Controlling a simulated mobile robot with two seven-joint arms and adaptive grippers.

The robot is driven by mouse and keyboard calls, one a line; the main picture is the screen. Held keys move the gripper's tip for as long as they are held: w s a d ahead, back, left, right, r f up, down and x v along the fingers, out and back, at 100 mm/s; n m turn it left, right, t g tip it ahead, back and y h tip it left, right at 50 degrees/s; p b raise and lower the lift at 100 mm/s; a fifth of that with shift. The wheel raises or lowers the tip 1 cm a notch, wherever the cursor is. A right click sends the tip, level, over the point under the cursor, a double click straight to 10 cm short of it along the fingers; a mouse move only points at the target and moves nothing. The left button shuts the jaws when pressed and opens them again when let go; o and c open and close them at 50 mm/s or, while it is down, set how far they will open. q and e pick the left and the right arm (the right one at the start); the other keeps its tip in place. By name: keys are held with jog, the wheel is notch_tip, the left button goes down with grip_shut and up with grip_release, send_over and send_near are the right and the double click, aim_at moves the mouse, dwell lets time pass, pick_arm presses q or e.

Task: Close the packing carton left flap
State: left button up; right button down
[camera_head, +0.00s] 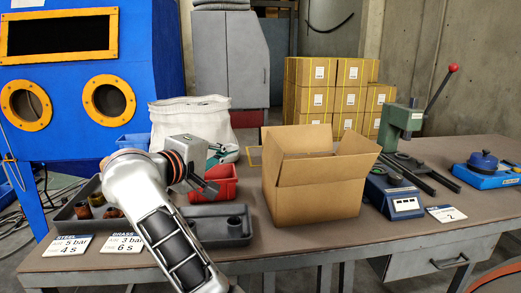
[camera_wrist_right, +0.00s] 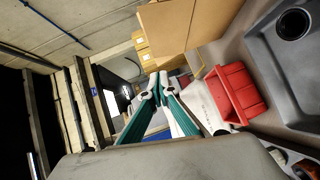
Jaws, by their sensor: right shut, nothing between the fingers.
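The brown packing carton (camera_head: 318,202) stands on the table with its top open. One flap stands up at its back, and others lean outward at the front and right. The left flap (camera_head: 269,166) appears raised along the left side, seen nearly edge-on. My right gripper (camera_head: 230,154) is left of the carton, apart from it, in front of a white sack. In the right wrist view its teal fingers (camera_wrist_right: 161,86) meet at the tips, shut and empty. The carton (camera_wrist_right: 184,24) shows above them there. My left gripper is out of view.
A red bin (camera_head: 221,184) and a grey tray (camera_head: 235,211) lie between my right arm and the carton. A blue scale (camera_head: 388,192) and a green press (camera_head: 402,120) stand right of the carton. Stacked boxes (camera_head: 313,92) stand behind the table.

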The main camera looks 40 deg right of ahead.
jog(key=m+g, duration=0.1)
jog(key=b, duration=0.1)
send_near(273, 141)
jog(key=w+d, duration=0.1)
jog(key=w, duration=0.2)
jog(key=d, duration=0.1)
jog(key=s+d, duration=0.1)
jog(key=d, duration=0.1)
jog(key=d+f, duration=0.1)
jog(key=shift+s+d+f, duration=0.1)
jog(key=shift+s+d, duration=0.05)
jog(key=shift+s, duration=0.2)
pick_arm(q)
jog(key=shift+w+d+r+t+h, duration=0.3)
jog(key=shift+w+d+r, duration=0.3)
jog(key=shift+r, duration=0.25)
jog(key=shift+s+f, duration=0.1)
